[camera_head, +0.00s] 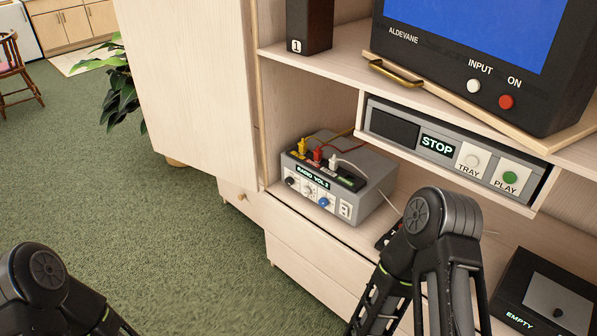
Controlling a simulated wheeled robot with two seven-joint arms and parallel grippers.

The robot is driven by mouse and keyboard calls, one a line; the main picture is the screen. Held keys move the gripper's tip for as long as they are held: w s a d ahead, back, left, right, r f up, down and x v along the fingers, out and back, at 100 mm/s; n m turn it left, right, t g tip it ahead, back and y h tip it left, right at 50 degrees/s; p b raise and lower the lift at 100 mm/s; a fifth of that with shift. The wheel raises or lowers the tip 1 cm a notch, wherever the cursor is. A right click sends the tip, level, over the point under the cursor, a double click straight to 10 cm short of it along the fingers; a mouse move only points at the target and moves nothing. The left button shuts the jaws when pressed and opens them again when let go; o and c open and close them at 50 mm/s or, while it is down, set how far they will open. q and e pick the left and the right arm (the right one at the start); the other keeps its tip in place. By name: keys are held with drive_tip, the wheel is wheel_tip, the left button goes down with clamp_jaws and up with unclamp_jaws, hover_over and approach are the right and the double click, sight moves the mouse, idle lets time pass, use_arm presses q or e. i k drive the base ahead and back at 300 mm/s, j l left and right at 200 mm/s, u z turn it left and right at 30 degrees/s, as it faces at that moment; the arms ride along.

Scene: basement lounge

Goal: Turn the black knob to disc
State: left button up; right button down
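A grey box (350,205) sits on the lower shelf of the pale wood cabinet. Its lit strip reads "RADIO VOL 2". A small black knob (290,182) is at the left end of its front panel, with a white knob (308,190) and a blue knob (324,202) to its right. The markings around the black knob are too small to read. Yellow, red and white plugs with cables are on top of the box. Parts of both my arms show at the bottom left and bottom centre right, but neither gripper's fingertips can be seen.
A disc player (405,157) above reads "STOP", with TRAY and PLAY buttons. A screen (470,30) stands over it, lit blue. A black box (545,300) marked "EMPTY" is at the lower right. A dark object (386,238) lies partly behind my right arm. Green carpet is clear at left.

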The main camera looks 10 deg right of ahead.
sight(289, 181)
drive_tip(key=i+j, duration=0.25)
drive_tip(key=i, duration=0.2)
drive_tip(key=i+j, duration=0.2)
drive_tip(key=i, duration=0.2)
drive_tip(key=z, duration=1.9)
